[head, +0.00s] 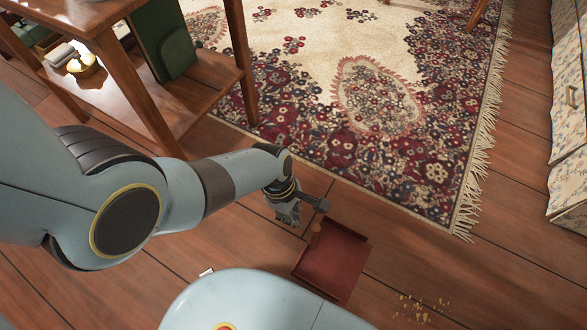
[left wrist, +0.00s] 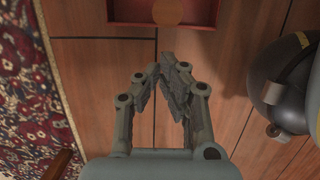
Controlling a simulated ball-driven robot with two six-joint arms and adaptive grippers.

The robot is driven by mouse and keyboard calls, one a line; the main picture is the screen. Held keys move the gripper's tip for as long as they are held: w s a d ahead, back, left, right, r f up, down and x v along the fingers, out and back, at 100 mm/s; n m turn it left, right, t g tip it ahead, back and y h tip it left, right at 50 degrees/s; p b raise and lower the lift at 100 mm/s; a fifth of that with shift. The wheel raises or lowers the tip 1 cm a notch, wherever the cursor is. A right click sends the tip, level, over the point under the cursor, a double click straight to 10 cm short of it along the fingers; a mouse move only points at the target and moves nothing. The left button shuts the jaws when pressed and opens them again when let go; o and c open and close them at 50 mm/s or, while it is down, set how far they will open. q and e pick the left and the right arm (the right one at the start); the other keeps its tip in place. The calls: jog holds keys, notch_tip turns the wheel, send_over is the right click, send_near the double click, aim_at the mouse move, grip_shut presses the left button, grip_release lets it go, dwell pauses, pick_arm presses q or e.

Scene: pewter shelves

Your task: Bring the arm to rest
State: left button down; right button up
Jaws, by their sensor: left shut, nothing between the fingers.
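My left arm comes in from the left in the head view. Its gripper (head: 290,214) hangs over the wooden floor, just to the left of a dark red tray-like pan. In the left wrist view the two fingers of my left gripper (left wrist: 168,68) come together at the tips with nothing between them. My right gripper is not in view.
A patterned rug (head: 376,95), a wooden shelf unit (head: 140,92) and a floral cabinet (head: 568,110) stand around.

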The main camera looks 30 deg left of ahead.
pick_arm(q)
jog(key=s+a+r+m+y, duration=0.2)
jog(key=s+a+r+m, duration=0.5)
jog(key=a+r+m, duration=0.1)
jog(key=s+a+r+m+t+y, duration=0.15)
jog(key=s+r+m, duration=0.3)
jog(key=r, duration=0.45)
jog(key=s+a+r+m+t, duration=0.1)
jog(key=s+a+r+m, duration=0.2)
jog(key=r+m, duration=0.4)
jog(key=s+a+f+n+g+p, duration=0.1)
jog(key=s+a+f+p, duration=0.2)
jog(key=s+f+p, duration=0.7)
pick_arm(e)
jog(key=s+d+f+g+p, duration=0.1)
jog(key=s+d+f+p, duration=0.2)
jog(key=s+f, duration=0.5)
pick_arm(q)
jog(key=s+a+r+g+p, duration=0.1)
jog(key=s+p, duration=0.7)
jog(key=s, duration=0.3)
jog(key=shift+r+p, duration=0.15)
jog(key=shift+p, duration=0.2)
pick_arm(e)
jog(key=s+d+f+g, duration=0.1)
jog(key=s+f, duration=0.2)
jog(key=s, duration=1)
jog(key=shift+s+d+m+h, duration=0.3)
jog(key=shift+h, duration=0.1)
